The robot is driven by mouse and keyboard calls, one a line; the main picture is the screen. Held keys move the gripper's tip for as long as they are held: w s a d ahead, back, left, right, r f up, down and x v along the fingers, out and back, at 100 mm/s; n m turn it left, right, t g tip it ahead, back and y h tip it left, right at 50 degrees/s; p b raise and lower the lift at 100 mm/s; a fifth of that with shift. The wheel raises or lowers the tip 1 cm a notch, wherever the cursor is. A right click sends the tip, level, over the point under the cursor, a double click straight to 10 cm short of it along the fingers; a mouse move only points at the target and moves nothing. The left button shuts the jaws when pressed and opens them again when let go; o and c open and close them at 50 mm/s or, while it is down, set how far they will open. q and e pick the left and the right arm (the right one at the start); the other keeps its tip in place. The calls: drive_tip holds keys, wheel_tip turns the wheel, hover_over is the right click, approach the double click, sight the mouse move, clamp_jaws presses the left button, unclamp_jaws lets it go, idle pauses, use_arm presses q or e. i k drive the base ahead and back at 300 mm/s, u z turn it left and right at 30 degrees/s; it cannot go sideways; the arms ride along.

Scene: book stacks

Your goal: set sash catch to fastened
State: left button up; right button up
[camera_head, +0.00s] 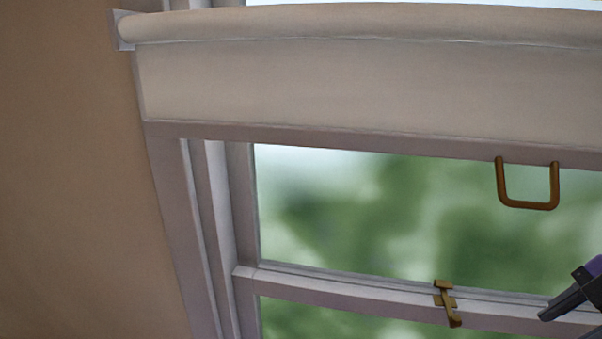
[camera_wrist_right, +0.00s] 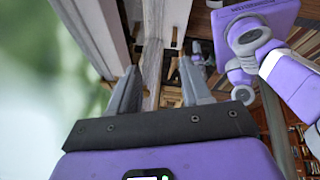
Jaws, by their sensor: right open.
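The brass sash catch (camera_head: 446,304) sits on the meeting rail (camera_head: 345,291) of the window, right of centre in the head view. Its lever lies across the rail, with the knob end toward the lower right. My right gripper (camera_head: 566,306) comes in at the lower right edge, apart from the catch and to its right. In the right wrist view its two grey fingers (camera_wrist_right: 160,72) are spread with a gap between them and hold nothing. I cannot pick out the catch for certain in that view. My left gripper is in neither view.
A cream roller blind (camera_head: 330,85) hangs across the top of the window. A brown U-shaped pull (camera_head: 528,206) hangs below its bottom bar, above and right of the catch. The side frame (camera_head: 185,240) and plain wall (camera_head: 70,180) are at the left. Glass above the rail is clear.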

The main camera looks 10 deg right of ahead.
sight(454, 321)
drive_tip(key=k, duration=1)
